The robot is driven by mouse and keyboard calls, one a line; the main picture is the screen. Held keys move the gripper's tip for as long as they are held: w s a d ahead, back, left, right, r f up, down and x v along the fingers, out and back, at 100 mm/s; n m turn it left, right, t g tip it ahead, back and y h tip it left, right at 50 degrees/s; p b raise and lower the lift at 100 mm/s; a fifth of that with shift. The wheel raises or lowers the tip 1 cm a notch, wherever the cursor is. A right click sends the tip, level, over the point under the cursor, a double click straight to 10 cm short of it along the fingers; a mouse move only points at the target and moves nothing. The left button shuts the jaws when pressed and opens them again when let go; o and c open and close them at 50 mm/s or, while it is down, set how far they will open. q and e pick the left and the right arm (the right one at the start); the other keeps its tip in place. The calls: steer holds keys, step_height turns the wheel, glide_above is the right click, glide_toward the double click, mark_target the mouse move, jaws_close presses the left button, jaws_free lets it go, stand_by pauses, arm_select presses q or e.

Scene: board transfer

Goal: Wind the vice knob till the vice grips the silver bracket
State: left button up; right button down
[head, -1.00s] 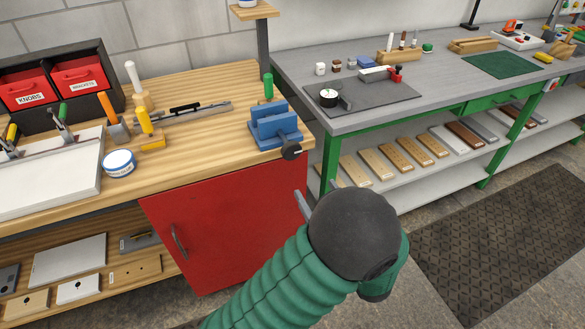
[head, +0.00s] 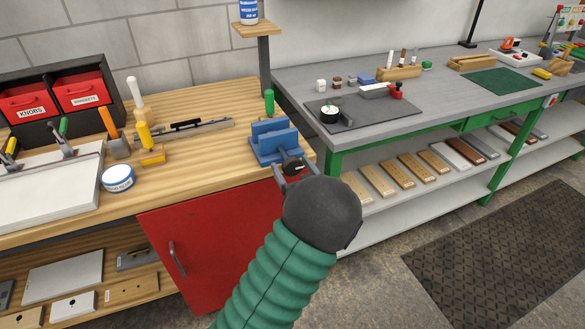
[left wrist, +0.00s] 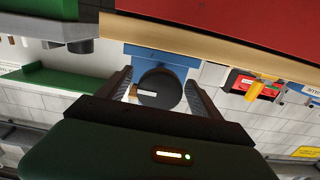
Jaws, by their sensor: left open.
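The blue vice (head: 270,138) stands at the right front corner of the wooden bench. Its round black knob (head: 293,168) faces the front. My left gripper (head: 291,174) is open at the knob, with the dark wrist partly hiding the fingers in the head view. In the left wrist view, the knob (left wrist: 170,98) with a pale mark lies between the two spread fingers (left wrist: 160,84), with the vice (left wrist: 155,51) behind it. Contact with the knob cannot be told. I cannot make out a silver bracket in the vice jaws. My right gripper is not in view.
A green-handled tool (head: 269,103) stands behind the vice. A round tin (head: 118,178), a yellow-handled tool (head: 146,138) and a metal bar (head: 190,128) are on the wooden bench (head: 215,165). The grey bench (head: 440,98) stands to the right. The red cabinet (head: 215,230) is below the vice.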

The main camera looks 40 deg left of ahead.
arm_select(q)
steer(key=c, duration=1.3)
steer(key=m+p, duration=0.1)
steer(key=p, duration=0.1)
steer(key=m+p, duration=0.1)
steer(key=p, duration=0.2)
steer(key=shift+d+r+m, duration=0.1)
steer(key=shift+r+m, duration=0.2)
steer(key=shift+r, duration=0.1)
steer(key=shift+c, duration=0.2)
steer(key=shift+f+m, duration=0.15)
steer(key=shift+m, duration=0.25)
steer(key=shift+f, duration=0.15)
steer(key=o, duration=1.3)
steer(key=shift+f, duration=0.1)
steer(key=shift+o, duration=0.2)
